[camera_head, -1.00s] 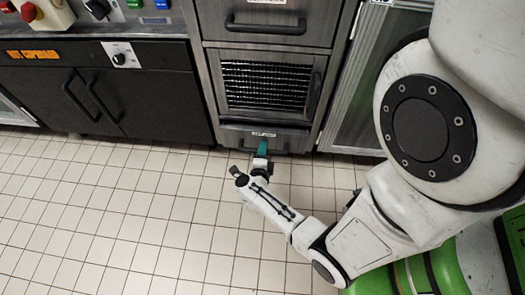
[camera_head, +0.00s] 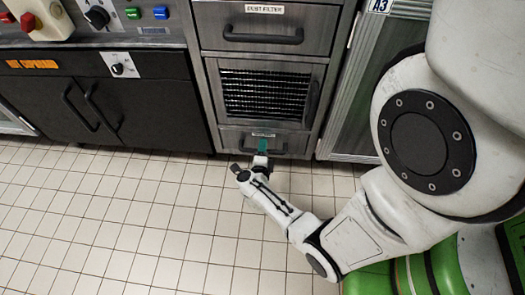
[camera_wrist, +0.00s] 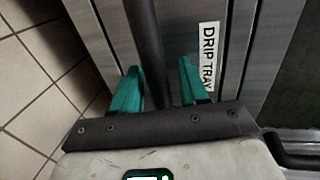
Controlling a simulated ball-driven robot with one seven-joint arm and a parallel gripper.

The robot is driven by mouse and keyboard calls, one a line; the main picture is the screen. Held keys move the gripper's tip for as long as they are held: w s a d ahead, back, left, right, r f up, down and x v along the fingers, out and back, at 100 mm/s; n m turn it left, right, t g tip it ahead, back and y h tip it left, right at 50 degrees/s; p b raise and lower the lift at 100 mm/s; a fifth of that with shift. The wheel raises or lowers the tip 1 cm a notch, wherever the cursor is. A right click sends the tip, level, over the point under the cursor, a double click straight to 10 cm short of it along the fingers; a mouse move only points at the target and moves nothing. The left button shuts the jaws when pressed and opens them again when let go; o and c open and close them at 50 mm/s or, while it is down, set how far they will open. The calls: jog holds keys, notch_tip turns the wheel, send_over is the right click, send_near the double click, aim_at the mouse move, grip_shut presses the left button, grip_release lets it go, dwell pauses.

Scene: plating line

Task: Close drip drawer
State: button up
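The drip drawer (camera_head: 232,138) is the lowest, narrow metal front of the cabinet, with a small label. Its front looks flush or nearly flush with the cabinet; any small gap is too fine to tell. In the wrist view its "DRIP TRAY" label (camera_wrist: 209,57) and dark bar handle (camera_wrist: 145,35) show close up. My gripper (camera_wrist: 158,85) has its two teal fingers apart, one on either side of the handle bar. I cannot tell whether a finger touches the bar. In the head view, my gripper (camera_head: 264,146) is at the drawer front, hiding part of it.
Above the drawer are a grille panel (camera_head: 262,93) and a drawer labelled "DUST FILTER" (camera_head: 264,36). A black double-door cabinet (camera_head: 150,105) stands to the left, with a control panel above. A mesh-fronted unit (camera_head: 362,110) stands right. The tiled floor (camera_head: 120,220) in front is clear.

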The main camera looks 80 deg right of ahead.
jog(key=w+p+v, duration=0.1)
jog(key=p+v, duration=0.2)
jog(key=v, duration=0.7)
jog(key=shift+s+a, duration=0.4)
jog(key=shift+s, duration=0.05)
jog(key=shift+r, duration=0.1)
jog(key=shift+w, duration=0.1)
